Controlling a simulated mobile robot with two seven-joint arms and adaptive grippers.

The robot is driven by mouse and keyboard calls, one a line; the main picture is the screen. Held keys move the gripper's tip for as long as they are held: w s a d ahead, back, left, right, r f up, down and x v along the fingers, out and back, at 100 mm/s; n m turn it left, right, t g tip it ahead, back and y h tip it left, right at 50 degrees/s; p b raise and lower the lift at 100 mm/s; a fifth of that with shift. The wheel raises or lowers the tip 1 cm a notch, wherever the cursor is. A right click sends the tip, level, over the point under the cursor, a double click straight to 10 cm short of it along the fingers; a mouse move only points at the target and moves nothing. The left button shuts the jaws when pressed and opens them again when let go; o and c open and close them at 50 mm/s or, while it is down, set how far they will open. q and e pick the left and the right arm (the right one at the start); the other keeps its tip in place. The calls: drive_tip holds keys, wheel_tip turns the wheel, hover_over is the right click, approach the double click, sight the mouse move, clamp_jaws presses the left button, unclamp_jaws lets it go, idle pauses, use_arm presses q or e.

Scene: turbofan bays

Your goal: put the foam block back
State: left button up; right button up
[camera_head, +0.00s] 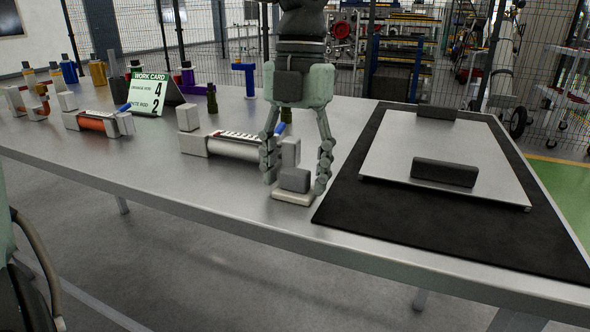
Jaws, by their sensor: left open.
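Two dark grey blocks that look like foam lie on a silver plate (455,150): one near its front edge (444,173), one at its back edge (437,112). My left gripper (297,182) points down at the table, left of the plate, with its fingers spread. Between and behind its fingers is a grey upright block (295,180) on a pale base (293,198), at the right end of a holder with a white cylinder (232,148). I cannot tell whether the fingers touch it. My right gripper is not in view.
The plate lies on a black mat (400,222) at the table's right. A green work card (148,92) showing 4 and 2 stands behind an orange cylinder in a holder (92,121). Several coloured bottles line the back left. The table's front strip (170,185) is clear.

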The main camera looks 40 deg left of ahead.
use_arm(q)
drive_tip(key=shift+r, duration=0.25)
wheel_tip(320, 180, up, 12)
drive_tip(key=w+p, duration=0.1)
drive_tip(key=shift+w+a+f, duration=0.15)
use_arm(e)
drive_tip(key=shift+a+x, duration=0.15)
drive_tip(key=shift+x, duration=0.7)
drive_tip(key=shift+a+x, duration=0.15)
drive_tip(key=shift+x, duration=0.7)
